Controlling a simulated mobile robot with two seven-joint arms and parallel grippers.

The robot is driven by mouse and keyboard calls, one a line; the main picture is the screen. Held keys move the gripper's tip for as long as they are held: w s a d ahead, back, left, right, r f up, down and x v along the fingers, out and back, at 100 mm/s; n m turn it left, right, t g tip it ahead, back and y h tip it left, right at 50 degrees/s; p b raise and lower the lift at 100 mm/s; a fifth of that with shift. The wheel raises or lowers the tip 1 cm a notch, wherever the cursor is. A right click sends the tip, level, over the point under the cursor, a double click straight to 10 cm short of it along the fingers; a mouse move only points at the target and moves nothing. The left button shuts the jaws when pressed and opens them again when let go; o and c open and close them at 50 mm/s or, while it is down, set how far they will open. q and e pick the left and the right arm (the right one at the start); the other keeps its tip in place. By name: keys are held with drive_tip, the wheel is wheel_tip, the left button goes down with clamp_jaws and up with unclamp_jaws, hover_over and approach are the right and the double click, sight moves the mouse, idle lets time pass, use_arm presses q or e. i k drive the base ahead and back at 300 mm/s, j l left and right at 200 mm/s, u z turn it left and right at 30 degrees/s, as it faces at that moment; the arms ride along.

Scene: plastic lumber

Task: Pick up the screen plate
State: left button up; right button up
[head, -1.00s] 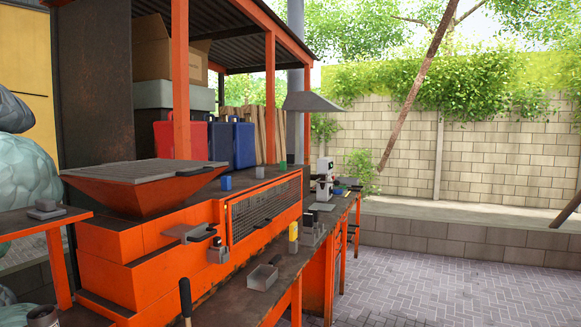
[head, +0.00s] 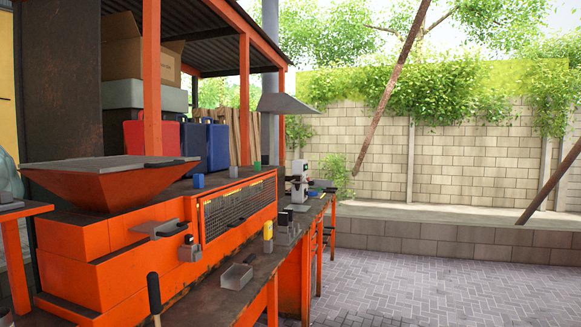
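I cannot pick out the screen plate with certainty. A flat grey slab (head: 95,163) lies over the orange hopper (head: 90,190) at the left. A small open grey metal tray (head: 236,277) sits on the dark workbench in front of the orange machine (head: 85,262). A dark mesh panel (head: 235,207) is set in the machine's side. A grey bracket-like part (head: 157,228) sticks out from the machine's front. Neither of my grippers is in view.
A yellow and grey object (head: 268,238) stands on the bench, and a dark handle (head: 154,293) rises at its near edge. A white device (head: 299,182) stands farther back. Blue and green blocks (head: 198,181) sit on the upper ledge. The paved floor (head: 430,285) at right is clear.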

sight(264, 159)
drive_tip(key=i+z, duration=0.45)
drive_tip(key=i, duration=4.5)
drive_tip(key=i+u, duration=0.2)
drive_tip(key=i, duration=0.4)
drive_tip(key=i+l+u, duration=0.2)
drive_tip(key=i, duration=0.45)
drive_tip(key=u, duration=1.7)
